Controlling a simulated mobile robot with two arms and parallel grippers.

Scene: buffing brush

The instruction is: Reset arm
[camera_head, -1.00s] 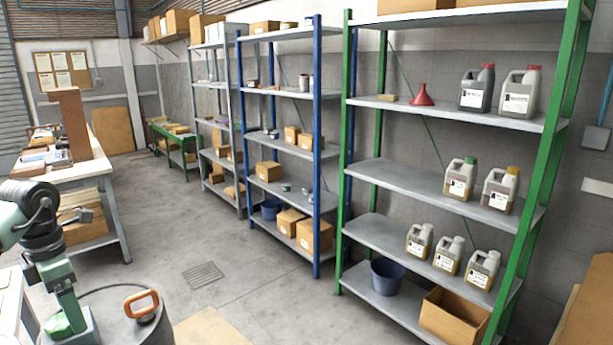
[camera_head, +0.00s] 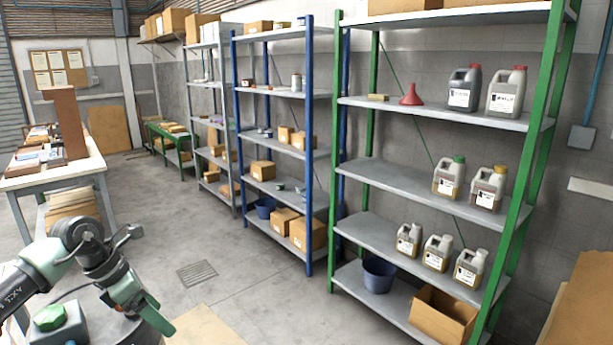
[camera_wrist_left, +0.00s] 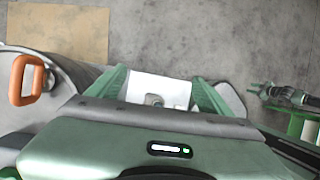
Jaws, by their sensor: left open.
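My left gripper (camera_head: 152,315) is at the lower left of the head view, at the end of the grey and green arm, pointing down and to the right. In the left wrist view its two green fingers stand apart, and the gripper (camera_wrist_left: 160,90) is open. No object is held between the fingers; a white surface with a small round fitting shows behind them. A small green and dark arm shape (camera_wrist_left: 285,95) at the right of the wrist view may be my right arm; its jaw state is too small to tell. No brush can be made out.
An orange handle (camera_wrist_left: 27,80) on a grey rounded body is left of the left gripper. A green shelf rack (camera_head: 445,117) with jugs stands right, a blue rack (camera_head: 272,92) further back. A workbench (camera_head: 60,178) is at left.

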